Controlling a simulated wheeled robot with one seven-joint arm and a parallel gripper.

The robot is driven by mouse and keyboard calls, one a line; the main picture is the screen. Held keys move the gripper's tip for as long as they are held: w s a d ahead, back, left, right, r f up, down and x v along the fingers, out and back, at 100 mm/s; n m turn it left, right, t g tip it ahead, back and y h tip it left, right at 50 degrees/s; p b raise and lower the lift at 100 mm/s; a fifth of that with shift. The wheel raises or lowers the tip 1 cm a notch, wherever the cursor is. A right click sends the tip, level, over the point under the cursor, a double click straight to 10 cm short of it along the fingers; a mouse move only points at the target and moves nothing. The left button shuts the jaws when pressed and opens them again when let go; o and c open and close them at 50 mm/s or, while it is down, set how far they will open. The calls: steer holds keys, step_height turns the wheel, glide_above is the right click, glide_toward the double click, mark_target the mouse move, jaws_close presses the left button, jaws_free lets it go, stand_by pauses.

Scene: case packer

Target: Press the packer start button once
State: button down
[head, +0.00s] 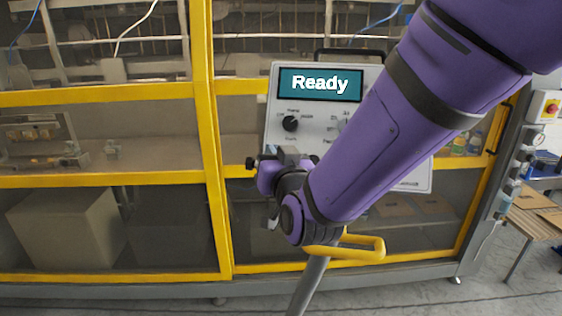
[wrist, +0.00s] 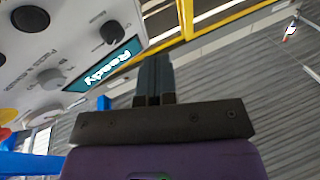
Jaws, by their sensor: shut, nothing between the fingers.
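The packer's control panel (head: 278,112) is a light grey box, and its teal screen (head: 320,84) reads "Ready". A black rotary knob (head: 290,123) sits below the screen. My purple arm covers the right part of the panel in the head view, so I cannot make out the start button there. My gripper (wrist: 155,75) is shut and empty, beside the panel and apart from it in the wrist view. That view shows the tilted panel with black knobs (wrist: 115,33), and a yellow round part and a red part at the left edge. The start button cannot be identified for certain.
The packer's yellow frame (head: 205,140) and clear guards stand behind the panel. A yellow handle bar (head: 365,247) shows below my arm. A wooden-topped table (head: 540,222) stands at right.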

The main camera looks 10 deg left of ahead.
steer(key=shift+w, duration=0.1)
steer(key=w+f, duration=0.4)
steer(key=w, duration=0.3)
steer(key=shift+w+f, duration=0.2)
steer(key=shift+w, duration=0.05)
steer(key=shift+w+a, duration=0.1)
stand_by(2.2)
steer(key=shift+w+f, duration=0.2)
steer(key=shift+w, duration=0.05)
steer(key=shift+w+f, duration=0.2)
steer(key=shift+w, duration=0.15)
stand_by(0.8)
steer(key=shift+s+r, duration=0.4)
steer(key=shift+s, duration=0.3)
